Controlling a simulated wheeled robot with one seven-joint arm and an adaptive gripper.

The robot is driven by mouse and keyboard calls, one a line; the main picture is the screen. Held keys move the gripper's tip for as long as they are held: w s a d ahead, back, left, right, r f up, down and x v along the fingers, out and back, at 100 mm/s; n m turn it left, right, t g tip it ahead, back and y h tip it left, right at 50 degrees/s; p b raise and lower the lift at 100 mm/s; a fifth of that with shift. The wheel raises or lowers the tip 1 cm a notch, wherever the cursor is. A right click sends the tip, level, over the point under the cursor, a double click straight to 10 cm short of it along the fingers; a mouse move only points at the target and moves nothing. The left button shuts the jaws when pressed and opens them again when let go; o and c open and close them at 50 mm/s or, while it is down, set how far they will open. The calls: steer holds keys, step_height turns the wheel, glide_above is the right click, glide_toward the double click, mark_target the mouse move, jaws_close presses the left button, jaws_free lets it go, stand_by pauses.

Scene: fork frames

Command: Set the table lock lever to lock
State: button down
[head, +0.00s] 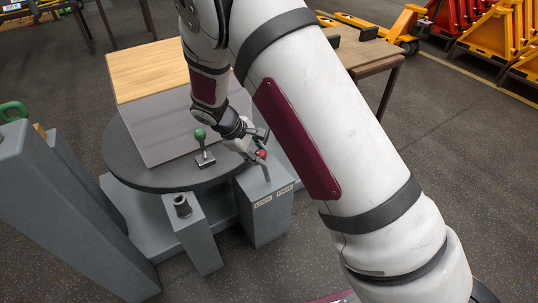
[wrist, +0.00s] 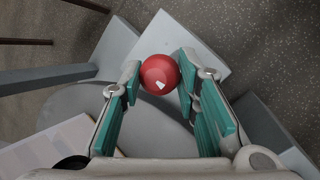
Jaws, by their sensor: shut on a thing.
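The table lock lever has a red ball knob (head: 261,155) on a thin shaft that rises from a grey box (head: 266,225) at the front right of the round table. Labels on the box's upper front edge read LOCK (head: 263,202) at left and FREE (head: 285,189) at right. My gripper (head: 257,148) is shut on the red knob from above. In the wrist view the knob (wrist: 159,75) sits between the teal finger pads, near the fingertips. The shaft is hidden below the knob there. I cannot tell exactly which label the lever lines up with.
A round dark table (head: 135,172) carries a grey block with a wooden top (head: 145,68). A green-knobbed lever (head: 200,136) stands on the table just left of my gripper. A grey post with a dark socket (head: 182,207) is at the front. A grey column (head: 62,205) stands at left.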

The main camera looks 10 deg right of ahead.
steer(key=shift+s+a+f+t+h+b, duration=0.2)
steer(key=shift+a+h+b, duration=0.1)
steer(key=shift+a+h, duration=0.25)
steer(key=shift+s+a+f+t+h+b, duration=0.1)
steer(key=shift+s+a+f+h+b, duration=0.2)
steer(key=shift+a, duration=0.35)
steer(key=shift+w, duration=0.1)
steer(key=c, duration=1.2)
jaws_free()
steer(key=shift+a+r, duration=0.1)
steer(key=shift+r, duration=0.05)
steer(key=v, duration=1.1)
steer(key=shift+a+r, duration=0.2)
steer(key=shift+a, duration=0.15)
